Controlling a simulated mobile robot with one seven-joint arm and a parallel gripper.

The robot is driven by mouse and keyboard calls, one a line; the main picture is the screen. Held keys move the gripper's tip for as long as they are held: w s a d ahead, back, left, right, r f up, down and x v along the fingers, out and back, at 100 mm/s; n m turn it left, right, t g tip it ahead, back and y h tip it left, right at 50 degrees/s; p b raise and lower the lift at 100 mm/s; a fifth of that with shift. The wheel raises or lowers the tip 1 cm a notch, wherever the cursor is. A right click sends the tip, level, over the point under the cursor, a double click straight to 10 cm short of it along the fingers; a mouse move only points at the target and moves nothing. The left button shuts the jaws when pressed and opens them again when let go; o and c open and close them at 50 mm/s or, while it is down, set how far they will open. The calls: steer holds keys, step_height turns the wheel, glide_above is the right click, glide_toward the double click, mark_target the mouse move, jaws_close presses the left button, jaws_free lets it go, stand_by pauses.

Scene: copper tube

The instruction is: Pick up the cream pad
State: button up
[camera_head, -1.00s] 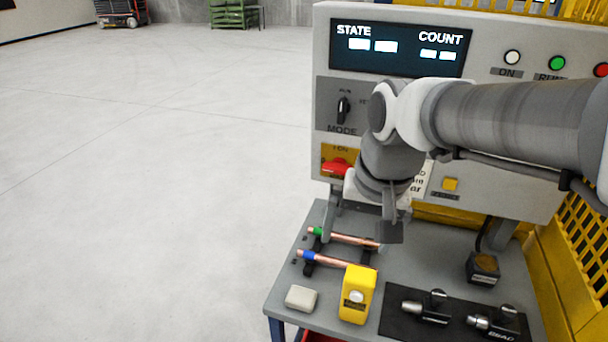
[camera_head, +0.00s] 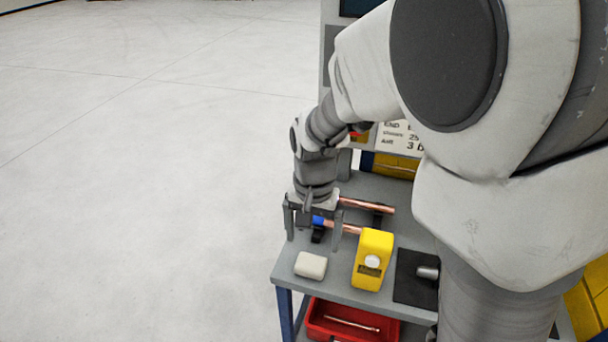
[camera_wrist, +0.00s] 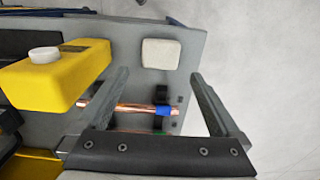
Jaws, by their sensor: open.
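The cream pad (camera_head: 311,265) is a small rounded block lying flat on the grey bench top, near its front left corner. It also shows in the wrist view (camera_wrist: 160,54), at the top middle, beyond the fingertips. My gripper (camera_head: 314,244) is open and empty, with its fingers pointing down just behind the pad. In the wrist view my gripper (camera_wrist: 158,75) has its two fingers wide apart, and the pad lies roughly in line with the gap between them. Nothing covers the pad.
A yellow box with a white button (camera_head: 373,260) stands right of the pad. A copper tube with a blue band (camera_wrist: 130,108) lies on black supports close to my fingers; another copper tube (camera_head: 367,205) lies behind. A red bin (camera_head: 350,320) sits below the bench. Open floor lies left.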

mark_target(311, 262)
steer(key=f, duration=0.4)
steer(key=f+b, duration=0.1)
steer(key=f, duration=0.2)
steer(key=shift+s+a+f, duration=0.1)
steer(key=shift+s+f, duration=0.1)
steer(key=shift+f, duration=0.15)
steer(key=c, duration=1.2)
